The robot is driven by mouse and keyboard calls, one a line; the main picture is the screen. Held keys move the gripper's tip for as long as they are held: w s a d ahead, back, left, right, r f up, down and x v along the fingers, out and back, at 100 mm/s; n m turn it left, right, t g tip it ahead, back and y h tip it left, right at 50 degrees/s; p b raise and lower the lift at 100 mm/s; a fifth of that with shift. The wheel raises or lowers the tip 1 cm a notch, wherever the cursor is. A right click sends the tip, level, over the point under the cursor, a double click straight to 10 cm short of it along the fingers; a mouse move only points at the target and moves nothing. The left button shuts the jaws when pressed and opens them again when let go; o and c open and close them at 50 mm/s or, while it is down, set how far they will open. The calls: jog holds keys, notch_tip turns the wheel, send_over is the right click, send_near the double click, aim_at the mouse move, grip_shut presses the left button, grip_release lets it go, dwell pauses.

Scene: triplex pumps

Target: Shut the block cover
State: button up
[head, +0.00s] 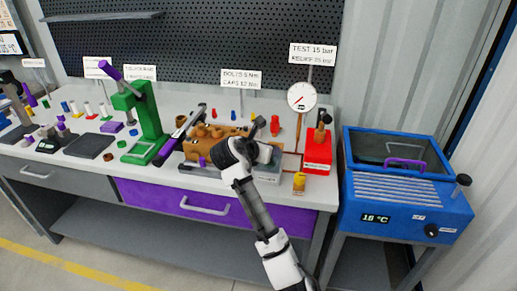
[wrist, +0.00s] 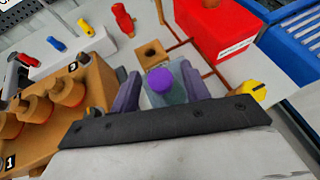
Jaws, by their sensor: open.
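In the wrist view, a round purple knob (wrist: 161,80) sits on a pale blue-grey, see-through-looking part, which I take to be the block cover (wrist: 178,97). My gripper (wrist: 160,86) is open, with one finger on each side of the knob; I cannot tell whether either finger touches it. A brown square piece with a dark hole (wrist: 152,53) shows just beyond the knob. How far the cover stands open is not clear. In the head view, my gripper (head: 256,151) is over the grey block (head: 268,168), hiding much of it.
A red box (head: 318,150) stands right of the block, with a gauge (head: 302,97) above. A yellow knob (head: 299,181) is near the bench front. A brown pump body (head: 205,142) and green press (head: 140,125) stand left. A blue heater (head: 405,185) is far right.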

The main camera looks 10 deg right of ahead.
jog(key=v, duration=1.3)
jog(key=shift+s+r, duration=0.15)
jog(key=shift+s, duration=0.05)
jog(key=shift+a+b, duration=0.15)
jog(key=shift+b, duration=0.15)
